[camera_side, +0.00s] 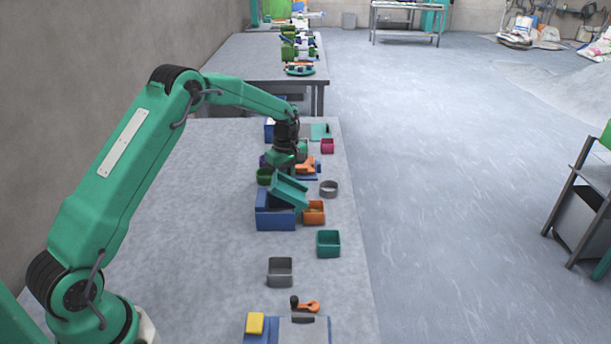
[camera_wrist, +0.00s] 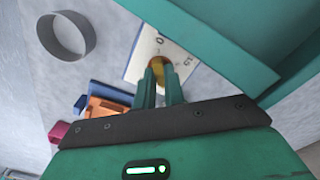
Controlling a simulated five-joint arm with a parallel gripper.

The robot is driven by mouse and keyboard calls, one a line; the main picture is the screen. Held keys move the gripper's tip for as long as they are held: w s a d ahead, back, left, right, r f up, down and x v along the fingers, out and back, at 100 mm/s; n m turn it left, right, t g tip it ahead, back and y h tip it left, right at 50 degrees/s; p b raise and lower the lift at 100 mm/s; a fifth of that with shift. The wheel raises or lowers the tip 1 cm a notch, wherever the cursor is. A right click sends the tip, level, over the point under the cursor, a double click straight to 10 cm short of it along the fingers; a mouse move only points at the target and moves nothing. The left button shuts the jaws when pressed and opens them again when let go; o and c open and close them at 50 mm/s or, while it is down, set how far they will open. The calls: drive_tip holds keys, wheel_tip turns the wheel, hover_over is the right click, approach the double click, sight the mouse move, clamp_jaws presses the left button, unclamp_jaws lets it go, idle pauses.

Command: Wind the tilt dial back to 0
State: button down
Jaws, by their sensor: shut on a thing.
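The tilt dial shows in the wrist view as a white plate (camera_wrist: 146,48) with dark marks, one of which looks like a 0, around a yellow-brown knob (camera_wrist: 158,72). My gripper (camera_wrist: 159,76) is shut on the knob, its two green fingers on either side. The fingers hide part of the knob and plate, so I cannot tell where the dial points. In the side view my gripper (camera_side: 285,161) is behind a tilted green trough (camera_side: 289,193), above a blue block (camera_side: 274,218). The dial cannot be made out there.
A grey ring (camera_side: 329,188) stands right of the trough. An orange bin (camera_side: 314,212), a green bin (camera_side: 328,243) and a grey bin (camera_side: 280,271) stand nearer. A dark green cup (camera_side: 264,176) is close to my gripper. The table's left part is clear.

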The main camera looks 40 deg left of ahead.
drive_tip(key=c, duration=1.5)
unclamp_jaws()
drive_tip(key=shift+d, duration=0.2)
drive_tip(key=shift+s, duration=0.1)
